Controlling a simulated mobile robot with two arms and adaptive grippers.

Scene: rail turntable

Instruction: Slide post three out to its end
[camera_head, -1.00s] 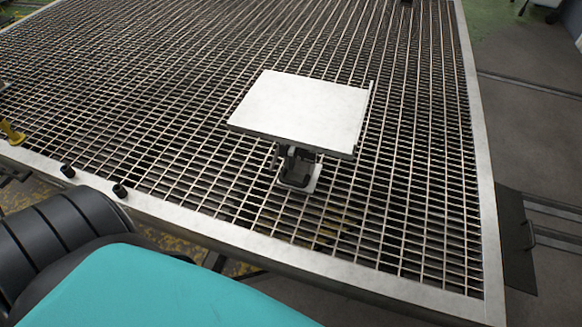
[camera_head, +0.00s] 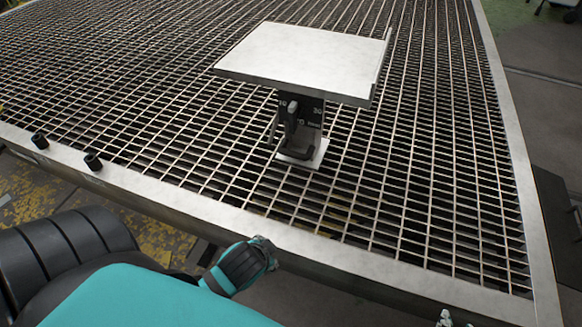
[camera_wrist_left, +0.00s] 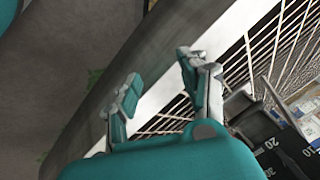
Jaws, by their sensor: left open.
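The post unit stands on the grating in the head view: a pale square plate (camera_head: 303,58) over a dark upright block with white scale numbers (camera_head: 311,112). A dark hooked handle (camera_head: 290,128) is at its front, and a pale foot (camera_head: 303,153) is below. I cannot read a post number. My left gripper (camera_head: 255,257) is in front of the table's near edge, apart from the unit. In the left wrist view its two fingers are spread with nothing between them (camera_wrist_left: 160,82); the numbered dark block (camera_wrist_left: 285,150) is at the right. Small pale tips at the head view's bottom edge may be my right gripper (camera_head: 452,321).
The metal grating (camera_head: 420,190) has a pale raised frame (camera_head: 330,246) along its near and right edges. Two short black knobs (camera_head: 93,161) stand on the near frame at the left. The grating around the post unit is clear.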

